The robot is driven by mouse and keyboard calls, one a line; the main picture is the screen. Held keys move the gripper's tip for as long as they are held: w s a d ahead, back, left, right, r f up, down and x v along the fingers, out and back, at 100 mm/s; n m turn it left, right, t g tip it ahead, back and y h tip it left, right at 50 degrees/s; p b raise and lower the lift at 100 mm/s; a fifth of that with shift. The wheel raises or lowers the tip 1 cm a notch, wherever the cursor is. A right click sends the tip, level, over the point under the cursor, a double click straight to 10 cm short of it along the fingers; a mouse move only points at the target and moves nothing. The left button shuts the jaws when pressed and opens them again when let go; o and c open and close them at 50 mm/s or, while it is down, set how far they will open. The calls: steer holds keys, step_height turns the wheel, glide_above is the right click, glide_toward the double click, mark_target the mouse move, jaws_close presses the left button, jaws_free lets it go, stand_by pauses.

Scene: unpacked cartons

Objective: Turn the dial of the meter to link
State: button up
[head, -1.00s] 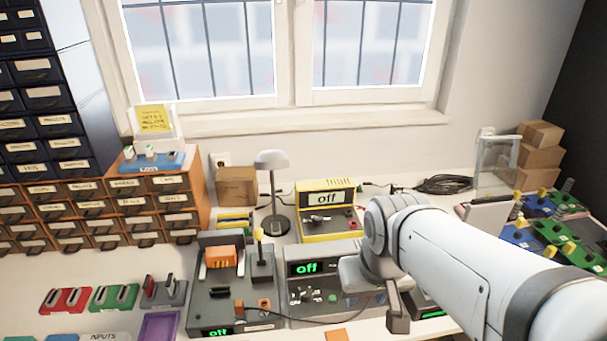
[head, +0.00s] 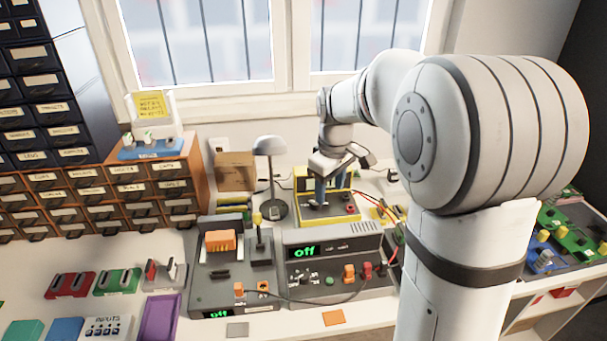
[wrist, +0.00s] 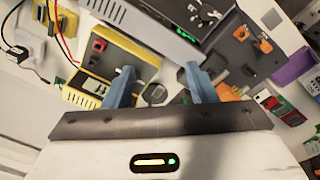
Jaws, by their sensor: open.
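The yellow instrument (head: 338,217), which looks like the meter, stands at the back of the bench below the window. My gripper (head: 328,190) hangs over its front with blue fingers pointing down and hides its display and dial in the head view. In the wrist view, the yellow instrument (wrist: 130,47) lies to the left, with a small display and red and black fittings on its face. My gripper (wrist: 158,72) is open with nothing between its fingers. The left finger overlaps the yellow casing; I cannot tell whether it touches.
A grey unit (head: 340,245) showing "off" stands in front of the yellow instrument. A darker unit (head: 205,285) with an orange block is to its left. A lamp (head: 271,148) stands close on the left. Wires (head: 380,212) run on the right.

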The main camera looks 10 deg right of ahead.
mark_target(315, 205)
steer(key=w+f+n, duration=0.2)
steer(key=w, duration=0.3)
steer(key=w+f+n, duration=0.1)
steer(key=w+f, duration=0.2)
steer(key=w, duration=0.2)
steer(key=w+f+n+g+p, duration=0.1)
steer(key=w+f+n, duration=0.1)
steer(key=w, duration=0.3)
steer(key=shift+a+f+n, duration=0.1)
steer(key=shift+f+n, duration=0.2)
steer(key=shift+f, duration=0.4)
steer(key=shift+w+f, duration=0.3)
steer(key=shift+f, duration=0.3)
step_height(315, 205, down, 7)
steer(key=shift+f+p, duration=0.1)
steer(key=shift+p, duration=0.2)
steer(key=c, duration=0.9)
steer(key=shift+a, duration=0.1)
steer(key=shift+c, duration=0.3)
